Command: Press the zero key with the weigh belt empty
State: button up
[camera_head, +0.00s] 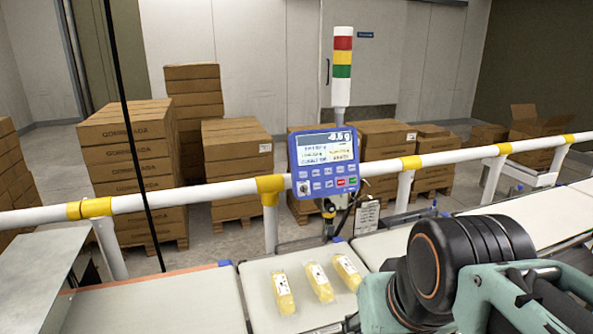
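The weigher's blue control panel (324,161) stands above the guard rail, facing me. Its screen (325,147) is lit, with a large value at the top that seems to start with a minus sign; I cannot read it surely. Below are two rows of small keys (327,178), including a green one and a red one; their labels are too small to tell which is zero. The short belt (258,274) below the panel, apparently the weigh belt, carries three yellow packs (319,282) lying side by side. My arm fills the lower right; I cannot make out my gripper.
A white rail (220,191) with yellow joints runs between me and the stacked cartons (133,165). A signal tower (342,65) rises behind the panel. Further belts lie left (160,305) and right (385,246) of the packs. A dark cable (133,140) hangs at the left.

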jog(key=shift+s+a, duration=0.1)
jog(key=shift+s, duration=0.2)
